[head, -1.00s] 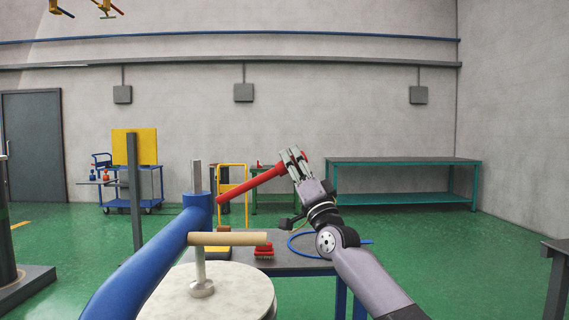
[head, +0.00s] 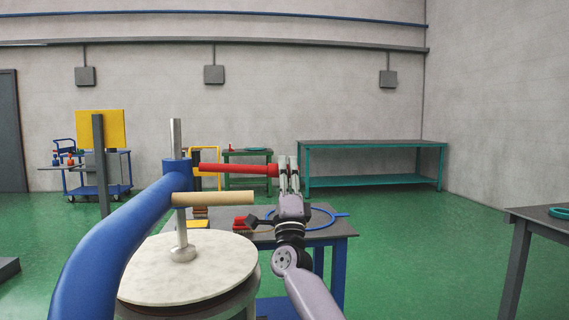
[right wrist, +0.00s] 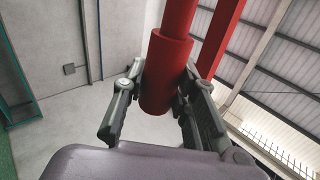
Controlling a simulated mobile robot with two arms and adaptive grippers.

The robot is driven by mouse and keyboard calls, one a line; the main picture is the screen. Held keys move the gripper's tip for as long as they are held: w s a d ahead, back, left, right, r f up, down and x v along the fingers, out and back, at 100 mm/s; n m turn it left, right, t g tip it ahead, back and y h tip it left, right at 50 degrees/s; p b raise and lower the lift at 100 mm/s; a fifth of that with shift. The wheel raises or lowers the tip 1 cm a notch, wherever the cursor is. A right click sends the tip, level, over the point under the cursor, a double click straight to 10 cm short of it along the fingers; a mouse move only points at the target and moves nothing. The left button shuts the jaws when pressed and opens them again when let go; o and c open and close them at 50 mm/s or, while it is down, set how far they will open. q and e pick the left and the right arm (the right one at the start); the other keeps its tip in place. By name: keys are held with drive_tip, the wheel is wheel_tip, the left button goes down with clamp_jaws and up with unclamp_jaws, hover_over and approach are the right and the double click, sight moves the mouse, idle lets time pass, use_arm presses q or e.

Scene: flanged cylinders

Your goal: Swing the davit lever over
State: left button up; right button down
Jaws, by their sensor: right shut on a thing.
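The red davit lever (head: 225,168) sticks out to the right from the collar of the blue davit arm (head: 110,240), almost level in the head view. My right gripper (head: 288,170) is shut on the thicker red grip at the lever's free end. In the right wrist view the red grip (right wrist: 166,75) sits between the two fingers (right wrist: 155,98), with its end showing. A grey post (head: 181,232) passes through the collar above a pale round cover (head: 190,272). A tan bar (head: 213,198) sticks out below the lever. My left gripper is out of view.
A blue-legged table (head: 325,231) with a blue hose ring (head: 312,218) and a red brush stands behind my right arm. A dark table (head: 530,216) is at the right edge. A teal bench (head: 370,145) stands by the wall. Open green floor lies between them.

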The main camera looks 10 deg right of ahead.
drive_tip(key=shift+a+f+m+g+h+b, duration=0.1)
drive_tip(key=shift+f+m+g+h+b, duration=0.25)
drive_tip(key=shift+f+m+h, duration=1.05)
drive_tip(key=shift+w+r+h, duration=0.1)
drive_tip(key=shift+h, duration=0.2)
drive_tip(key=c, duration=1.2)
unclamp_jaws()
drive_tip(key=shift+c, duration=0.2)
drive_tip(key=shift+r, duration=0.1)
drive_tip(key=v, duration=1.2)
